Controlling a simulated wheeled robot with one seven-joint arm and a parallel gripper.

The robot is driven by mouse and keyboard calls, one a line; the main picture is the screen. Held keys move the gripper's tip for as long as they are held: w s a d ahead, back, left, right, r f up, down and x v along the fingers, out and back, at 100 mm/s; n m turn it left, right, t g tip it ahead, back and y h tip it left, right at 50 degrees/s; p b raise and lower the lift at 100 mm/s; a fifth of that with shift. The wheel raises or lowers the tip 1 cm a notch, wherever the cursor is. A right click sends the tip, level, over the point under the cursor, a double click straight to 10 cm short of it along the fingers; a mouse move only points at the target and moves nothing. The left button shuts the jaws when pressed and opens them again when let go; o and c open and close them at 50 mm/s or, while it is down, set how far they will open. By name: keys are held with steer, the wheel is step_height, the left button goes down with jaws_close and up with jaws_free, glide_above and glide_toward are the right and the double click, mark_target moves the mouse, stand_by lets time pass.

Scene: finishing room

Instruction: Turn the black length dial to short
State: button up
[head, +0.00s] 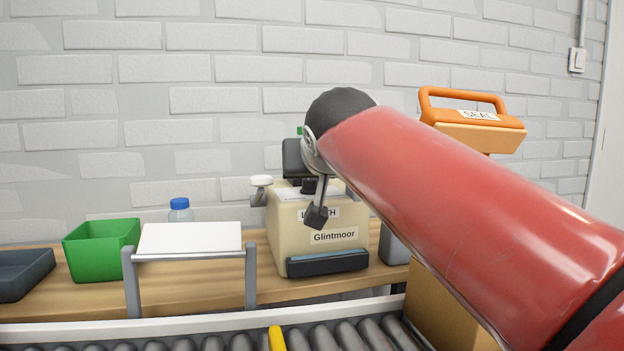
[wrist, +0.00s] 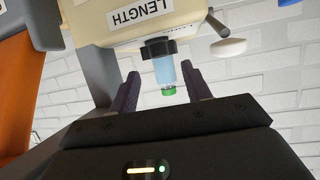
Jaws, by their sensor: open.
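The beige Glintmoor machine (head: 284,232) stands on the bench in the head view. The black length dial (head: 310,187) sits near its top above the LENGTH label, partly hidden by my arm. In the wrist view the dial (wrist: 158,48) shows close by, beside the LENGTH label (wrist: 150,10), with the machine inverted. My gripper (wrist: 160,70) is open, one finger to each side of the dial's line. The dial lies just past the fingertips, and no grip on it shows. Its pointer and any scale marks cannot be read.
A white-knobbed lever (wrist: 228,46) is right of the dial in the wrist view. A pale blue cylinder with a green end (wrist: 165,72) shows between the fingers. The head view shows a green bin (head: 100,250), an orange SEAL handle (head: 470,110) and a roller conveyor (head: 210,342).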

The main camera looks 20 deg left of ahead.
steer(key=shift+v, duration=0.8)
